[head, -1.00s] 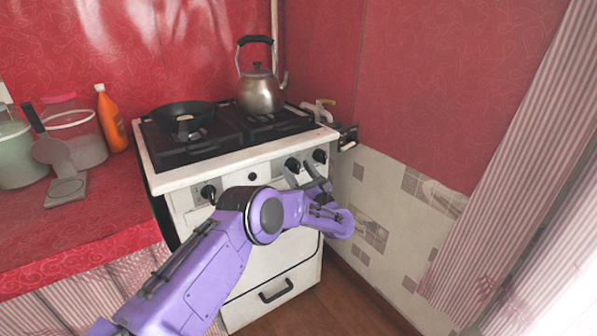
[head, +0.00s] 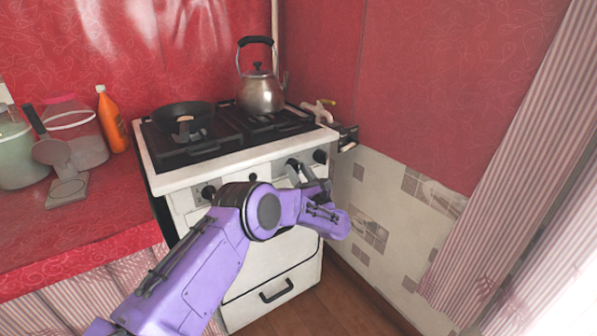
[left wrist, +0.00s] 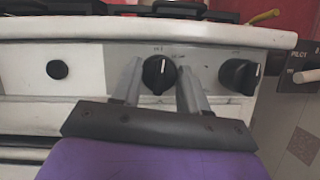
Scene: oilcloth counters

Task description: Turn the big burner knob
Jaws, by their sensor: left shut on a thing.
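The white stove (head: 270,262) has a row of black knobs on its front panel. My left gripper (head: 300,172) is at the right part of this panel. In the left wrist view, a black knob (left wrist: 158,74) with a white mark near its top sits between the two grey fingers of my left gripper (left wrist: 160,82), which is shut on it. Another black knob (left wrist: 238,75) is to its right, outside the fingers; it shows in the head view too (head: 320,156). A further knob (head: 208,192) is at the panel's left. My right gripper is not in view.
A kettle (head: 261,94) and a frying pan (head: 183,116) stand on the stove top. A tap-like valve (head: 320,112) and a black bracket (head: 347,137) are at the right wall. A red counter (head: 80,225) adjoins on the left.

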